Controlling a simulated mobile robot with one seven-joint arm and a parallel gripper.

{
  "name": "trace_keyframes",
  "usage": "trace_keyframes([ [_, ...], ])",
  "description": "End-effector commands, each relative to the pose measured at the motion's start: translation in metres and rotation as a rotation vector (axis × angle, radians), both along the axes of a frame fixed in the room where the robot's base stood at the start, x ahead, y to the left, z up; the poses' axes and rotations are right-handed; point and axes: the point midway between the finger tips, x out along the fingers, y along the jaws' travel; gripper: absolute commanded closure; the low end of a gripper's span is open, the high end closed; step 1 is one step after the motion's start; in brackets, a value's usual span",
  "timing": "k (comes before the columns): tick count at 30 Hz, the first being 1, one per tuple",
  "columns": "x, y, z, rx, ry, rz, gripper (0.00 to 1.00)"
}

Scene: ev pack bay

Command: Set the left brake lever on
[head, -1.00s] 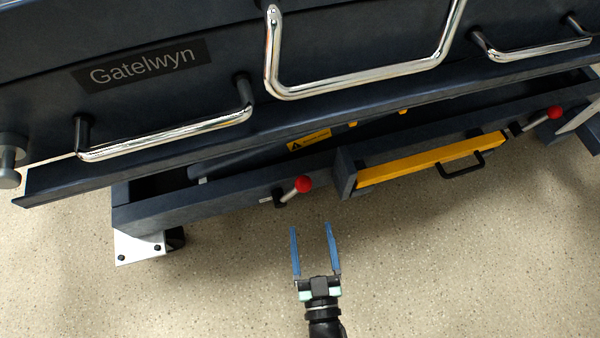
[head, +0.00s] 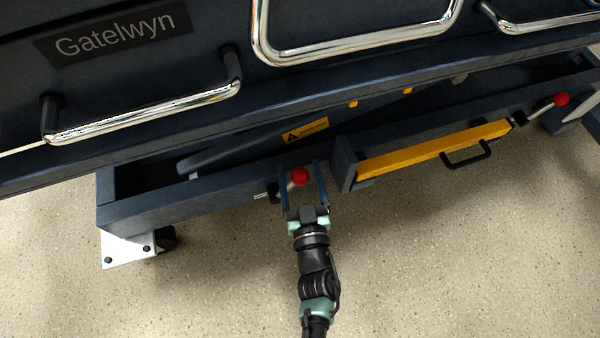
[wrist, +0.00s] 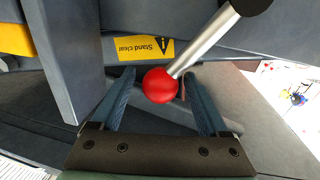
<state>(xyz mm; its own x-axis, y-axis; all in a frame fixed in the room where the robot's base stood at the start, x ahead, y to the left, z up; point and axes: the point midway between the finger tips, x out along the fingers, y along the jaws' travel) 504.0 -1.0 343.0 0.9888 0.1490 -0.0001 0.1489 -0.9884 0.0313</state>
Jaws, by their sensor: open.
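The left brake lever is a short silver rod with a red ball knob (head: 299,177), mounted on the dark lower frame rail (head: 190,202). In the wrist view the red knob (wrist: 160,85) lies between my two blue fingertips, with its rod (wrist: 205,42) running up to a black pivot at the top right. My gripper (head: 304,178) is open, one finger on each side of the knob. In the wrist view my gripper (wrist: 160,88) shows gaps beside the knob, and I cannot tell whether a finger touches it. The right brake lever's red knob (head: 561,99) is at the far right.
A yellow bar (head: 430,148) with a black handle sits right of the lever, beside a dark upright block (head: 343,165). Chrome handles (head: 150,117) overhang above. A yellow "Stand clear" label (wrist: 146,48) lies behind the knob. The speckled floor in front is clear.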

Motion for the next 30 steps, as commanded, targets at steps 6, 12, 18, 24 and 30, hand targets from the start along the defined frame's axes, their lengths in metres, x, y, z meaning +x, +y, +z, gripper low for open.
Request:
trace_keyframes([
  [6, -0.0002, 0.0003, 0.0001, 0.000, 0.000, 0.001, 0.31],
  [12, -0.0004, 0.0002, 0.0000, 0.000, 0.000, 0.001, 0.67],
  [18, -0.0006, 0.0002, -0.0001, 0.000, 0.000, 0.001, 1.00],
  [24, -0.0007, 0.0002, -0.0002, 0.000, 0.000, 0.001, 1.00],
  [30, -0.0008, 0.0002, -0.0003, 0.001, 0.000, 0.001, 1.00],
])
